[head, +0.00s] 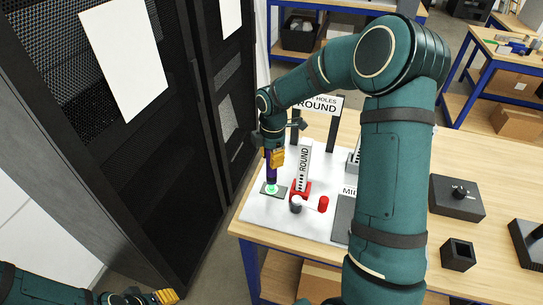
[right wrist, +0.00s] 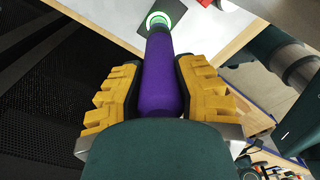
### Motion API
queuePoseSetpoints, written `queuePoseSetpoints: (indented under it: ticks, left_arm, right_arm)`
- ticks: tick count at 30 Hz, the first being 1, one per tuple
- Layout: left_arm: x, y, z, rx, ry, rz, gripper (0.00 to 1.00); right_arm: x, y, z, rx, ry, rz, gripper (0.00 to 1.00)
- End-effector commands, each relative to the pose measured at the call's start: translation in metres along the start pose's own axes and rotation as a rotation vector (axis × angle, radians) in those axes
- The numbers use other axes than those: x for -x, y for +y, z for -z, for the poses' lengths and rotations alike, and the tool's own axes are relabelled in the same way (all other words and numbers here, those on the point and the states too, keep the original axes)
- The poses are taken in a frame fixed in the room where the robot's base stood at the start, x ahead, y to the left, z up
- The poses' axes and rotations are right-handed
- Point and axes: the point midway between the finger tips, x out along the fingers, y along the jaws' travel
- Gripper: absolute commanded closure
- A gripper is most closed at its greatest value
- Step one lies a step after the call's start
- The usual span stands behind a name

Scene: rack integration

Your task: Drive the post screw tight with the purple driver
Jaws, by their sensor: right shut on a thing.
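My right gripper (head: 275,157) is shut on the purple driver (head: 271,170), which points down, tip lowest. The driver fills the middle of the right wrist view (right wrist: 165,85), between the yellow finger pads (right wrist: 158,82). Its tip is at a glowing green ring (head: 270,188) on a small dark plate (head: 281,193), and the ring also shows in the right wrist view (right wrist: 158,19). The post screw is not visible; the driver's tip covers that spot. My left gripper (head: 155,298) is partly in view at the bottom left, away from the table; its opening is unclear.
Dark boxes (head: 457,198) stand at right. A black rack (head: 130,150) stands at left.

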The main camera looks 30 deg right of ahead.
Motion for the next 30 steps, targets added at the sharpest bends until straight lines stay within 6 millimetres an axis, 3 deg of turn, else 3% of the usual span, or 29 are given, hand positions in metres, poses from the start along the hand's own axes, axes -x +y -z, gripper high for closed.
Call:
queuePoseSetpoints:
  ticks: [19,30]
  left_arm:
    - [0.034,0.013,0.005,0.0,0.0,0.0,0.53]
    - [0.035,0.014,0.005,0.0,0.0,0.0,0.53]
  right_arm:
    - [0.05,0.001,0.002,0.001,-0.001,-0.005,1.0]
    - [0.07,0.001,0.002,0.0,0.0,-0.007,1.0]
